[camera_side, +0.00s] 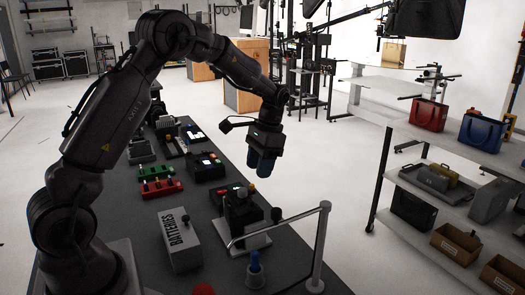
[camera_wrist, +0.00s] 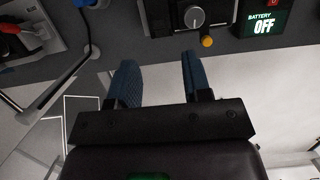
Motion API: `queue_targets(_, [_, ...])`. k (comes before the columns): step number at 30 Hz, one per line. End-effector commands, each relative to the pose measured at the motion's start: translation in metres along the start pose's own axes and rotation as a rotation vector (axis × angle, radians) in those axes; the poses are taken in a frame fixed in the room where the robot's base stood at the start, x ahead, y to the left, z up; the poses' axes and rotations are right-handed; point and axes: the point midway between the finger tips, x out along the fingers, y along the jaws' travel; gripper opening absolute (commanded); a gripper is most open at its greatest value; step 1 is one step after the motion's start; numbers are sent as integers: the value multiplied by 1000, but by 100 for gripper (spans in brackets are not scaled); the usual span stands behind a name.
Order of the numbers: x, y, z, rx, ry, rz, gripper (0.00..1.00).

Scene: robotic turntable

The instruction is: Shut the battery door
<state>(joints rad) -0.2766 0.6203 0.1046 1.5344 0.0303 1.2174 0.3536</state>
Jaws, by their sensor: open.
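My gripper (camera_side: 262,166) has two blue fingers and hangs by the right edge of the dark table. In the wrist view its fingers (camera_wrist: 157,82) are apart with nothing between them. In the side view a grey box marked "BATTERIES" (camera_side: 180,243) stands on the near part of the table. I cannot clearly make out the battery door or its position.
A dark device (camera_side: 241,208) on a pale base stands left of and nearer than my gripper. A metal rail (camera_side: 322,245) rises at the table's near right, beside a blue-topped object (camera_side: 255,265). Green (camera_side: 155,172) and red (camera_side: 160,188) blocks lie left.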

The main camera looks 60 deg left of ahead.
Motion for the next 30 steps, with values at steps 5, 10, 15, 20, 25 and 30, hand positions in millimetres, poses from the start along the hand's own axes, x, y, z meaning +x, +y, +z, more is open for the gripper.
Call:
queue_targets(5, [-30, 0, -1, 0, 3, -2, 45])
queue_targets(10, [-42, 0, 0, 0, 1, -1, 45])
queue_targets(15, [-43, 0, 0, 0, 0, -1, 45])
queue_targets(20, [-43, 0, 0, 1, 1, -1, 38])
queue_targets(25, [-59, 16, 2, 41, 13, -57, 38])
queue_targets(30, [-79, -37, 18, 79, 40, -437, 38])
